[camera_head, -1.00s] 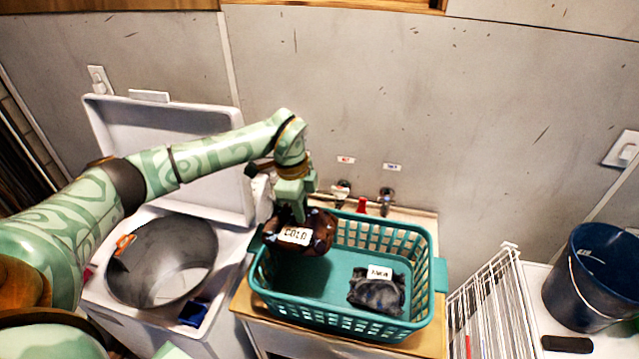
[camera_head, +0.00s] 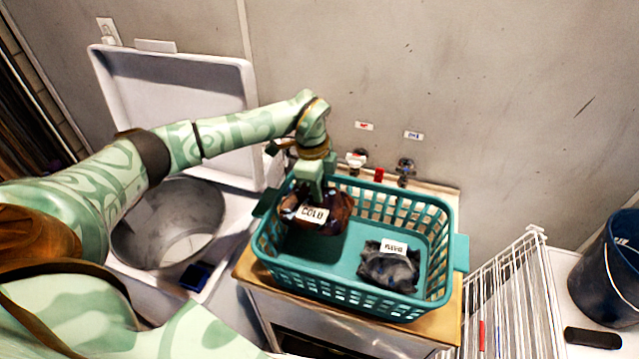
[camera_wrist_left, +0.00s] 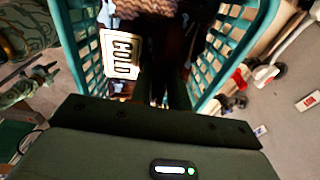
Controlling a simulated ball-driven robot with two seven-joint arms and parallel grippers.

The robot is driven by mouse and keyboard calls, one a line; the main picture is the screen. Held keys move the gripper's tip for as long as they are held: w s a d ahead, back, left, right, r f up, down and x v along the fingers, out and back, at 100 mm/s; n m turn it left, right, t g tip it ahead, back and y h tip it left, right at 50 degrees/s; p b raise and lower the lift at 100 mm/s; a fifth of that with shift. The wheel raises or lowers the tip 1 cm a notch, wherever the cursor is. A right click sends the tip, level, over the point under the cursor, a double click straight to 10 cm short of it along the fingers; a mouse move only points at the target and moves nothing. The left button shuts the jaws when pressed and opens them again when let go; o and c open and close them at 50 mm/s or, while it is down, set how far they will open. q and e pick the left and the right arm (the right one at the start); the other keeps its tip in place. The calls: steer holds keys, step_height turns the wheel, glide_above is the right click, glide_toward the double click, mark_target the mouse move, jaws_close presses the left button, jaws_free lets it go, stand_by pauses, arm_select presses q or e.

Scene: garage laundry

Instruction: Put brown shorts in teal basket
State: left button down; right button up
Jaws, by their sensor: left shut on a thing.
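The brown shorts (camera_head: 333,214) are a dark brown bundle with a white COLD label. They are inside the left end of the teal basket (camera_head: 350,295), below the rim. My left gripper (camera_head: 313,190) points down into the basket and is shut on the shorts. In the left wrist view the COLD label (camera_wrist_left: 121,52) shows between the basket walls (camera_wrist_left: 222,55), while the fingertips are dark and hard to make out. I cannot tell whether the shorts touch the basket floor. My right gripper is not in view.
A dark grey garment (camera_head: 388,270) with a white label lies in the basket's right part. The basket stands on a wooden-topped stand (camera_head: 440,320). An open washer (camera_head: 165,220) is at left, taps (camera_head: 404,168) behind, a white wire rack (camera_head: 510,290) and blue bucket (camera_head: 620,265) at right.

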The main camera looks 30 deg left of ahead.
arm_select(q)
step_height(320, 180, down, 14)
steer(key=b, duration=0.7)
steer(key=shift+r, duration=0.2)
steer(key=c, duration=1.3)
jaws_free()
steer(key=shift+o, duration=0.2)
steer(key=shift+r, duration=0.1)
step_height(320, 180, up, 9)
steer(key=p, duration=0.8)
